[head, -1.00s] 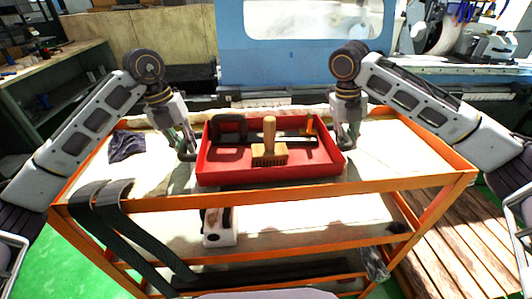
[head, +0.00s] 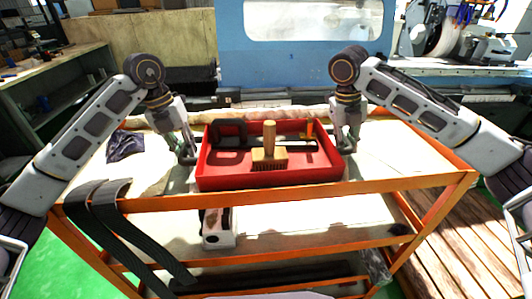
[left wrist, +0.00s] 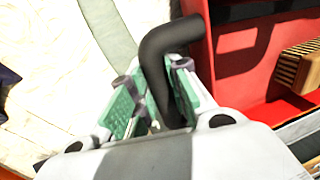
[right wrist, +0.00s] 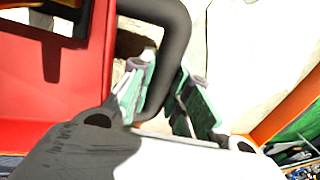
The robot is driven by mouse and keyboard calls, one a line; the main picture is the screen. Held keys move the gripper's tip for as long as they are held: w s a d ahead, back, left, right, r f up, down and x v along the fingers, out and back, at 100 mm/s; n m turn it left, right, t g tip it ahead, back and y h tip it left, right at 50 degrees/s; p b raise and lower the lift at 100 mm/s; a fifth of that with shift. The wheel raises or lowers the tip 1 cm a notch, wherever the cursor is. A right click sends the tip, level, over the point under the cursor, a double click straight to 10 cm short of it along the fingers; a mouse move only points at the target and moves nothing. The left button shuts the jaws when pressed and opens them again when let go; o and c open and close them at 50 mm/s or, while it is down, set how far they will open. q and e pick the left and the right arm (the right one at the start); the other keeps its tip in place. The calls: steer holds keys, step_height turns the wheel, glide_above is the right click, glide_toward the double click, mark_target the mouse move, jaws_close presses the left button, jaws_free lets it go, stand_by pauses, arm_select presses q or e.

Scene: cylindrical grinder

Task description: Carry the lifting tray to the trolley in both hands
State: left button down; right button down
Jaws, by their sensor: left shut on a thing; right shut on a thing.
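The lifting tray (head: 215,183) is a shallow red box with a dark bent handle at each end. It is level over the top of the orange trolley (head: 400,186), close to its front edge; I cannot tell whether it touches the top. My left gripper (head: 187,153) is shut on the left handle, which shows in the left wrist view (left wrist: 158,70). My right gripper (head: 346,143) is shut on the right handle, which shows in the right wrist view (right wrist: 172,60). The tray holds a wooden brush (head: 269,155) and a dark clamp-like tool (head: 230,132).
Dark straps (head: 100,200) hang over the trolley's front left corner. A dark cloth (head: 124,145) lies on its top at left. A white and black object (head: 218,228) is on the shelf below. The blue grinder (head: 300,62) stands behind; a wooden pallet (head: 460,235) lies at right.

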arm_select(q)
steer(key=shift+a+f, duration=0.15)
steer(key=shift+a, duration=0.05)
arm_select(e)
steer(key=shift+d+f, duration=0.1)
steer(key=shift+d, duration=0.15)
arm_select(q)
steer(key=c, duration=1.5)
jaws_free()
arm_select(e)
steer(key=c, duration=1.5)
jaws_free()
arm_select(q)
steer(key=shift+o, duration=0.8)
arm_select(e)
steer(key=shift+o, duration=0.8)
steer(key=shift+a, duration=0.1)
arm_select(q)
steer(key=shift+d, duration=0.1)
arm_select(e)
steer(key=shift+a, duration=0.1)
arm_select(q)
step_height(320, 180, up, 12)
steer(key=a, duration=0.2)
steer(key=shift+a+f, duration=0.15)
steer(key=shift+f, duration=0.05)
